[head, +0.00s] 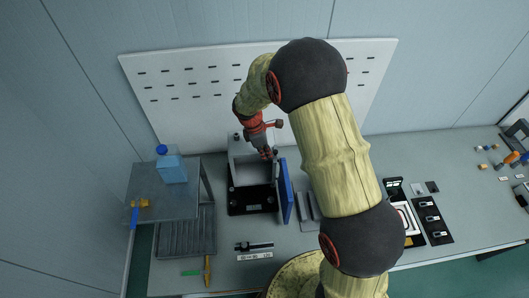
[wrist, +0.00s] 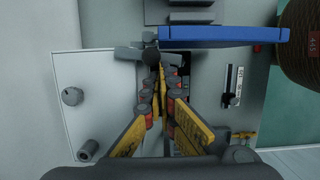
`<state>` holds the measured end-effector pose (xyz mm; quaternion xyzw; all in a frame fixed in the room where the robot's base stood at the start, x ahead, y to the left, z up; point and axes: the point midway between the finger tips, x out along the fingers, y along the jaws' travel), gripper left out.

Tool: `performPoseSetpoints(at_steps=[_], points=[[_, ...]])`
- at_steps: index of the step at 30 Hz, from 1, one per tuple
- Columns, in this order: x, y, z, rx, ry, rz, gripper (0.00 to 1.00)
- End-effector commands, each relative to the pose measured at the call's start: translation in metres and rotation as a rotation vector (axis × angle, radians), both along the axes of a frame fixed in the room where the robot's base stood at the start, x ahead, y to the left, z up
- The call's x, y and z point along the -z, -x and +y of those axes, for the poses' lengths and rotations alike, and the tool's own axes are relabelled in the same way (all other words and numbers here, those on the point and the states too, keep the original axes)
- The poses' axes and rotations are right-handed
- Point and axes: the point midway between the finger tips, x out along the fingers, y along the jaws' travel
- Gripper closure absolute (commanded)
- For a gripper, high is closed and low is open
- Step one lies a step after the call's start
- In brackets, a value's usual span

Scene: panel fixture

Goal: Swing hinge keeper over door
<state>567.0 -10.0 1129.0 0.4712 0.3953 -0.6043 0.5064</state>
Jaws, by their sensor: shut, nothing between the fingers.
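The blue door (head: 286,191) stands swung out at the right side of a grey box fixture (head: 234,161) on the bench. In the wrist view the door (wrist: 222,37) shows as a long blue bar across the top. A short dark grey bar (wrist: 128,54), which may be the hinge keeper, lies near the door's left end, clear of the blue face as far as I can see. My gripper (head: 269,156) is over the fixture's right part, close to the door's hinge side. In the wrist view its fingertips (wrist: 160,77) are together beside the grey bar; contact is unclear.
A knob (wrist: 72,96) and a grey post (wrist: 88,150) rise from the fixture's pale plate. A raised shelf with a blue bottle (head: 172,168) stands left. A black plate (head: 250,200) lies in front. Grey blocks (head: 308,206) stand right of the door. A pegboard (head: 190,85) is behind.

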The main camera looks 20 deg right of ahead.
Motion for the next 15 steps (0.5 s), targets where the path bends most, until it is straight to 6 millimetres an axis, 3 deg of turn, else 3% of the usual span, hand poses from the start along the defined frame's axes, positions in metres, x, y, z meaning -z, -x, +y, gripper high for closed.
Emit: performPoseSetpoints(at_steps=[15], points=[[0.000, 0.011, -0.012, -0.232, 0.000, 0.000, 1.00]])
